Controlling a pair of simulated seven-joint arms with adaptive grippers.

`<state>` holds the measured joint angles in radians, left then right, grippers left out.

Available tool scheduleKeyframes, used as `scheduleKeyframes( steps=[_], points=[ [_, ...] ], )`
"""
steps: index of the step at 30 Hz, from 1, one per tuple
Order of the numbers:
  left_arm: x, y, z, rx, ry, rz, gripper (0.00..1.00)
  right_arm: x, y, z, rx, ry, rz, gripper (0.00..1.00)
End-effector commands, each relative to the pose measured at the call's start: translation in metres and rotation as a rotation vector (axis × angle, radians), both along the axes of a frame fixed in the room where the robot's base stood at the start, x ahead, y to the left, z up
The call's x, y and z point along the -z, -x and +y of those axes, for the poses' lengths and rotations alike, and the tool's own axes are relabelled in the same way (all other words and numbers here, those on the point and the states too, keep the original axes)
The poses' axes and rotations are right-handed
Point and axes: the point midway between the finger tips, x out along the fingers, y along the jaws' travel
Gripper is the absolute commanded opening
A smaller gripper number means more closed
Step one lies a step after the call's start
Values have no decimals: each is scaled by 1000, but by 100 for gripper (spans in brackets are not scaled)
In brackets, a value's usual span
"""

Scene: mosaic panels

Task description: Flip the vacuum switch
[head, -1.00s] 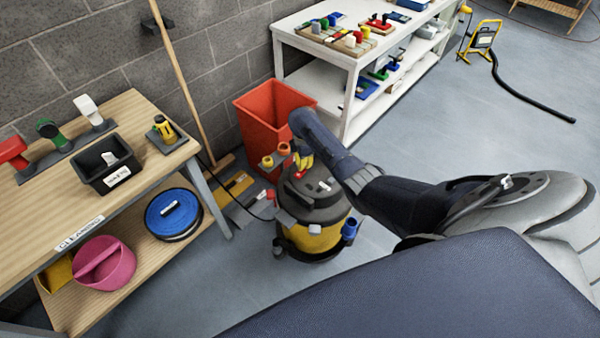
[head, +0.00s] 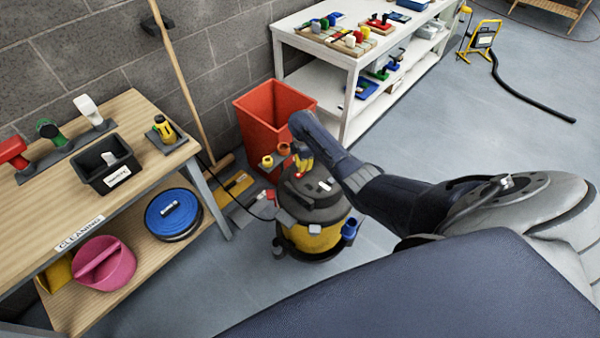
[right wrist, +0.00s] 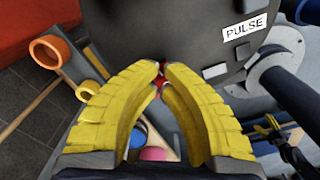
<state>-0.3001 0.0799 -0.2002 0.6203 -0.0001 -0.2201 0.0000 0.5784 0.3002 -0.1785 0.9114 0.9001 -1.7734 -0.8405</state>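The vacuum (head: 318,212) is a drum with a dark grey lid and a yellow body, standing on the floor in the middle of the head view. My right gripper (head: 301,168), with yellow fingers, points down at the lid's far side. In the right wrist view its fingertips (right wrist: 161,68) are nearly together. A small red part (right wrist: 158,82), which may be the switch, shows at and behind the tips. The fingers partly hide it, and I cannot tell whether they touch it or which way it is set. A PULSE label (right wrist: 244,26) is on the lid. My left gripper is out of view.
An orange-red bin (head: 268,120) stands behind the vacuum. A wooden workbench (head: 130,120) is at left, and a white shelf table (head: 345,60) is at the back. An orange tube end (right wrist: 50,50) is near the gripper.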

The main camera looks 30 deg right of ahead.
Motion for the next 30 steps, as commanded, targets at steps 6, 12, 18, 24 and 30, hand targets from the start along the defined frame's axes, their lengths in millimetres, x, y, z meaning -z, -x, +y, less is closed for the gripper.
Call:
scheduleKeyframes(
  steps=[6,12,18,24,30],
  points=[
    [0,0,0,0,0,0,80,3,0,0,-1,0,0,0],
    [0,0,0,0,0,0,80,5,0,0,0,0,0,0],
    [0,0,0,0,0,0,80,8,0,0,-1,0,1,0],
    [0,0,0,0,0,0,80,10,0,0,0,0,0,0],
    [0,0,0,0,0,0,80,13,0,0,0,-1,0,0]
  ],
)
